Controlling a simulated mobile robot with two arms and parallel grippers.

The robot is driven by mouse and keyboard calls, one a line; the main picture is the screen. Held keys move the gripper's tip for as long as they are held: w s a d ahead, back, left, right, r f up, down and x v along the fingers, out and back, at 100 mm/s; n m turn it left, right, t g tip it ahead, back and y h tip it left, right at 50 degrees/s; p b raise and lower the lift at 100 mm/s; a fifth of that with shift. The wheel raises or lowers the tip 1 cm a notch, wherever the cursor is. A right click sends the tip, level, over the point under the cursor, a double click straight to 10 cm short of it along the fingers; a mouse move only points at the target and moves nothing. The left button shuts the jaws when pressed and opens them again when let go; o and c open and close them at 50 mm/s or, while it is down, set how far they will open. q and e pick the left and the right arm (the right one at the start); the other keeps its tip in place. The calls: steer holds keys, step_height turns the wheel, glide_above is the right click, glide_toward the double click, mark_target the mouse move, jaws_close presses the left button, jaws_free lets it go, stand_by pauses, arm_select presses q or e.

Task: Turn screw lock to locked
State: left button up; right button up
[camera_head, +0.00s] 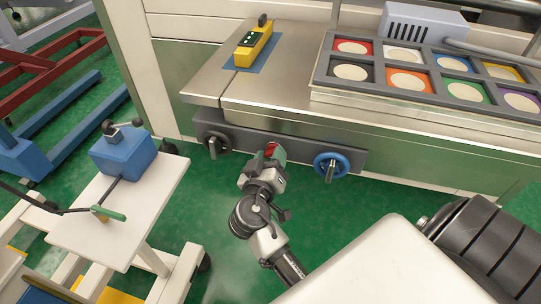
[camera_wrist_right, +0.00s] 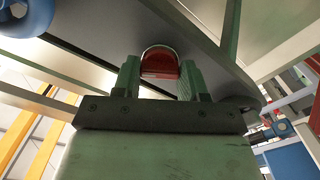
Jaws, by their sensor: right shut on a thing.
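A red screw lock knob (camera_head: 271,150) sits on the dark grey bar under the machine's front edge, between two handwheels. My right gripper (camera_head: 272,154) reaches up to it from below and covers much of it. In the right wrist view the rounded red knob (camera_wrist_right: 160,64) stands between the two green fingers of my right gripper (camera_wrist_right: 160,80), which is shut on it. The knob's lock marking cannot be read. My left gripper is not in view.
A black handwheel (camera_head: 216,145) is left of the knob and a blue handwheel (camera_head: 331,165) is right of it, both close to my right gripper. A white cart (camera_head: 150,205) with a blue box (camera_head: 124,152) stands at left. Green floor (camera_head: 370,205) is open below the bar.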

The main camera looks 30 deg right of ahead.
steer(key=shift+r+n+p, duration=0.1)
steer(key=shift+n+p, duration=2.55)
steer(key=shift+n, duration=3.15)
steer(key=o, duration=0.9)
steer(key=shift+w, duration=0.1)
